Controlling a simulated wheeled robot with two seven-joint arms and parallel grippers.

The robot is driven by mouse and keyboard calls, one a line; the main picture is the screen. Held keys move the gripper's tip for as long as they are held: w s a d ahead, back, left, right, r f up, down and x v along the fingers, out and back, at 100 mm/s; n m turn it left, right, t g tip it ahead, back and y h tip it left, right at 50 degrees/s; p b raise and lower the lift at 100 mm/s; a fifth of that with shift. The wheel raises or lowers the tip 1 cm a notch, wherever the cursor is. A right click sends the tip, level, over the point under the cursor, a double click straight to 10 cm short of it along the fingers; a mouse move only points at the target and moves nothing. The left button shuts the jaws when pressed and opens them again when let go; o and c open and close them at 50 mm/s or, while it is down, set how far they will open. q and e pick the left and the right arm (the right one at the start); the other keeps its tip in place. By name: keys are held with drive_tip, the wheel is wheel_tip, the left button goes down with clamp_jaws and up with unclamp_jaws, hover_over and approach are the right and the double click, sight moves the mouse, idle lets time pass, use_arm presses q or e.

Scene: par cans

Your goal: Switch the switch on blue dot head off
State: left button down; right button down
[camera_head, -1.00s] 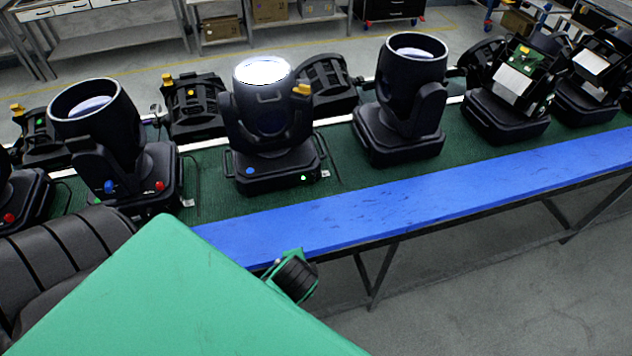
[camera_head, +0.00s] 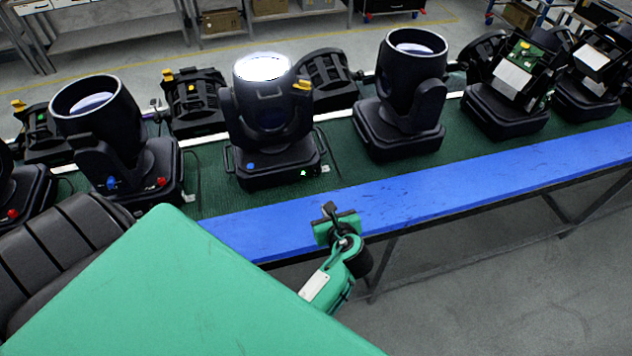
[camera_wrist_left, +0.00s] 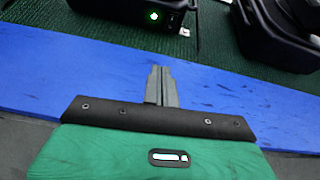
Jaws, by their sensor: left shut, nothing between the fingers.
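The blue dot head (camera_head: 272,130) is a black moving-head light on the green bench top, its lens (camera_head: 262,68) glowing white. A blue dot (camera_head: 251,166) is on the left of its base front. A lit green light (camera_head: 304,173) is on the right, with a small pale switch (camera_head: 325,169) beside it. The green light (camera_wrist_left: 153,15) and the switch (camera_wrist_left: 184,31) also show at the top of the left wrist view. My left gripper (camera_head: 330,208) is shut and empty over the blue bench edge, in front of the base and apart from it. My right gripper is out of view.
A head with blue and red knobs (camera_head: 105,130) stands to the left, and another black head (camera_head: 405,90) to the right. The blue front strip (camera_head: 480,180) of the bench is clear. Several opened heads (camera_head: 505,90) stand further right.

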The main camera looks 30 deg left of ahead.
use_arm(q)
drive_tip(key=shift+w+d+r+m, duration=0.15)
drive_tip(key=shift+w+m, duration=0.15)
drive_tip(key=shift+m, duration=0.1)
drive_tip(key=shift+w+a, duration=0.15)
drive_tip(key=shift+a, duration=0.05)
drive_tip(key=b, duration=0.8)
approach(312, 176)
drive_tip(key=w+a+f, duration=0.2)
drive_tip(key=a+f, duration=0.1)
drive_tip(key=shift+w+f, duration=0.3)
drive_tip(key=shift+w, duration=0.05)
drive_tip(key=shift+w+a+b, duration=0.55)
drive_tip(key=shift+a+b, duration=0.05)
drive_tip(key=shift+b, duration=0.1)
drive_tip(key=shift+r, duration=0.1)
